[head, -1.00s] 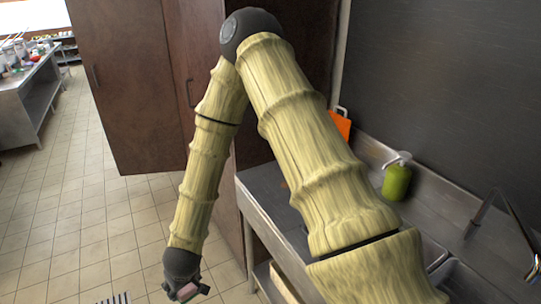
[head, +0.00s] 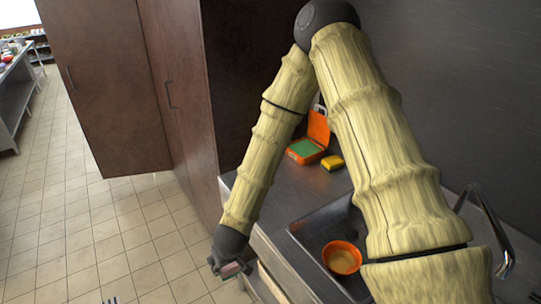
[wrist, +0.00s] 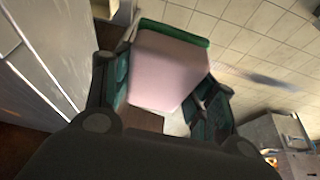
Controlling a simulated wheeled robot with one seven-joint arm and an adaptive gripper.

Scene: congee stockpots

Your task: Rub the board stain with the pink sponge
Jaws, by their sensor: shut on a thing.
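My gripper (head: 226,268) is shut on the pink sponge (wrist: 168,72), which shows large between the fingers in the wrist view. The sponge has a green layer along its upper edge there. In the head view only a small pink part of the sponge (head: 232,269) shows at the fingertips. The gripper hangs over the tiled floor, left of the counter's front edge and apart from it. I cannot make out a stained board in either view.
The steel counter (head: 283,188) holds an open orange case (head: 305,150) with green inside and a yellow block (head: 332,162). An orange bowl (head: 342,258) sits in the sink (head: 318,226), by a tap (head: 492,222). Brown cabinets (head: 95,85) stand behind. The floor at left is clear.

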